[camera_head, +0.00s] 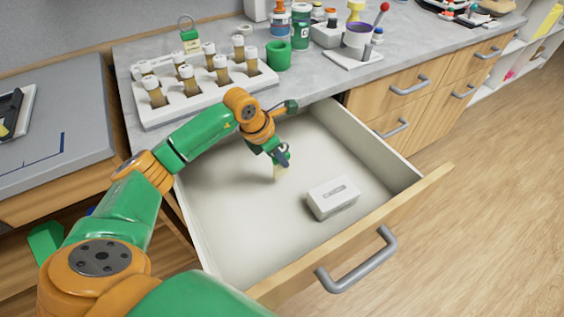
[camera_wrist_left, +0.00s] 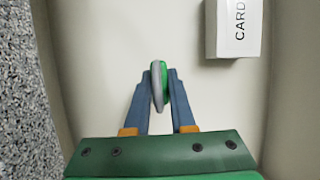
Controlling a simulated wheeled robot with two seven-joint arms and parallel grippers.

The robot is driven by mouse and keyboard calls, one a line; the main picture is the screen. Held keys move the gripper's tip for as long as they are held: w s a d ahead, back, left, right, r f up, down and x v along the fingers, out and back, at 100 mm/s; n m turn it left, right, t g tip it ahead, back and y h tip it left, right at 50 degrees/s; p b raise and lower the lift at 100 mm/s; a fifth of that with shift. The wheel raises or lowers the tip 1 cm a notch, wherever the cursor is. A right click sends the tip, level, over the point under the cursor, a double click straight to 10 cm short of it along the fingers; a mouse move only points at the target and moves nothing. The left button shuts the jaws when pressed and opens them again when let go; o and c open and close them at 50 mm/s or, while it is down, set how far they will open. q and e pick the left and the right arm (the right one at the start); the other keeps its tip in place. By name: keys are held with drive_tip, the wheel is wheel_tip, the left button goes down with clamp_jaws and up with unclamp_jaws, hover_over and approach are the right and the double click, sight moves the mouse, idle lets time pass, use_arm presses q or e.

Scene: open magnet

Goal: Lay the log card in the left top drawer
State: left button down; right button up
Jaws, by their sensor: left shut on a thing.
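The drawer (camera_head: 230,235) under the left part of the counter is pulled open. My left gripper (camera_head: 281,158) is inside its outline, pointing down. In the left wrist view the fingers (camera_wrist_left: 158,95) are shut on a thin green-and-grey thing (camera_wrist_left: 163,70), seen nearly edge-on. In the head view a small pale part (camera_head: 281,173) shows below the fingertips; I cannot tell for sure that it is the log card, or whether it touches the drawer floor. My right gripper is not in view.
The drawer floor is otherwise clear. A vial rack (camera_head: 205,95) and green cup (camera_head: 278,55) stand on the counter above.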

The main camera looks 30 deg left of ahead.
sight(282, 175)
use_arm(q)
wheel_tip(282, 175, down, 3)
drive_tip(key=shift+w+d+p, duration=0.1)
drive_tip(key=shift+w+p, duration=0.05)
drive_tip(key=shift+p, duration=0.2)
drive_tip(key=shift+f, duration=0.35)
drive_tip(key=shift+f, duration=0.1)
drive_tip(key=c, duration=0.8)
unclamp_jaws()
drive_tip(key=shift+o, duration=0.2)
